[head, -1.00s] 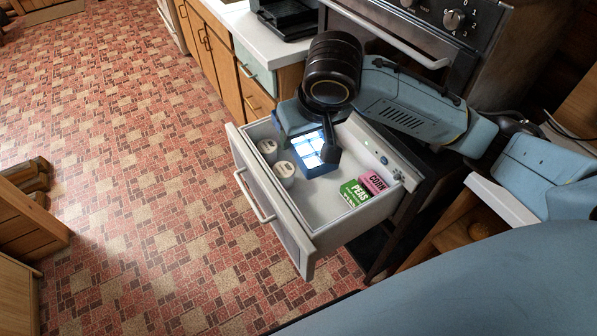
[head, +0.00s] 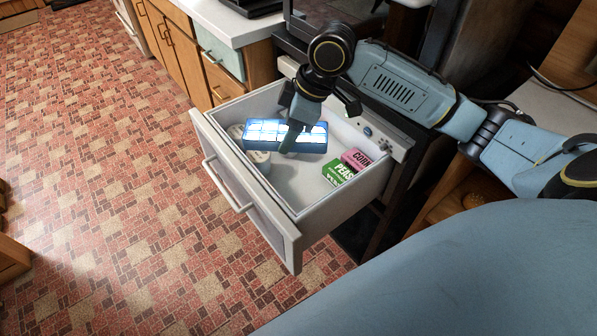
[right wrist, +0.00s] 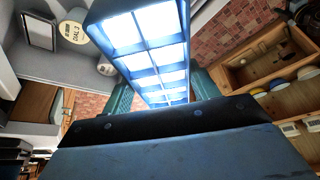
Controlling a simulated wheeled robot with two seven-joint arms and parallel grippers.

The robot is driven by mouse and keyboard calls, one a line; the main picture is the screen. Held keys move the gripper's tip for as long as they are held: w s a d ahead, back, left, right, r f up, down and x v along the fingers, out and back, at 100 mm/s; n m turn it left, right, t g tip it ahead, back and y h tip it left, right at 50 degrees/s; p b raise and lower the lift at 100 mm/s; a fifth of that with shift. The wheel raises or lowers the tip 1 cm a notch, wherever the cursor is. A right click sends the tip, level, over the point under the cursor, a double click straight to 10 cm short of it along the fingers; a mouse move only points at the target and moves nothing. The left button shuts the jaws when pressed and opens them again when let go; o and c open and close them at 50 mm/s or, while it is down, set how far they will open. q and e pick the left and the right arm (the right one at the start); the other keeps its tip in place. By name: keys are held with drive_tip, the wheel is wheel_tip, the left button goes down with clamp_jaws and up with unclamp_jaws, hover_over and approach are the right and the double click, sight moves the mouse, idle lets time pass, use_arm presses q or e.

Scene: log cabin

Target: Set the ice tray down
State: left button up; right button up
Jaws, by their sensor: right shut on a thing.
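The blue ice tray (head: 262,142), its cells bright white, lies lengthwise across the picture within the outline of the open freezer drawer (head: 300,226). My right gripper (head: 291,138) is shut on the tray near its middle in the head view. In the right wrist view the tray (right wrist: 152,42) runs away from me between the two teal fingers (right wrist: 160,95). The gap between tray and drawer floor cannot be judged. The tray partly covers the white tubs (head: 257,160) at the drawer's left. My left gripper is not in view.
A green peas box (head: 338,173) and a pink corn box (head: 356,158) sit at the drawer's right. Bare drawer floor (head: 298,182) shows between the tray and these boxes. The white counter (head: 236,20) is behind.

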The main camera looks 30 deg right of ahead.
drive_tip(key=w+d+f+n+g+y+b, duration=0.1)
drive_tip(key=d+f+n+g+b, duration=0.2)
drive_tip(key=f+n+b, duration=0.4)
drive_tip(key=n+b, duration=0.1)
drive_tip(key=b, duration=0.5)
hover_over(296, 201)
drive_tip(key=d, duration=0.2)
drive_tip(key=f, duration=1.5)
drive_tip(key=shift+w+a+f, duration=0.1)
drive_tip(key=shift+a+f, duration=0.05)
drive_tip(key=shift+a, duration=0.1)
drive_tip(key=shift+f+b, duration=0.35)
drive_tip(key=shift+f, duration=0.1)
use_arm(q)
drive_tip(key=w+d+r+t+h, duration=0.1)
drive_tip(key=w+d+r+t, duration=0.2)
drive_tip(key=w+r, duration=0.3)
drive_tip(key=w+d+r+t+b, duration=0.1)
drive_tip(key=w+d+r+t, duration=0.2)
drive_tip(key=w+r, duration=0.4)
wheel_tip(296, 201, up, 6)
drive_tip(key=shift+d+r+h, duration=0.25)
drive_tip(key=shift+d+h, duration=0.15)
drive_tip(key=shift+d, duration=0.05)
use_arm(e)
wheel_tip(296, 201, down, 3)
drive_tip(key=shift+f, duration=0.1)
drive_tip(key=o, duration=1.2)
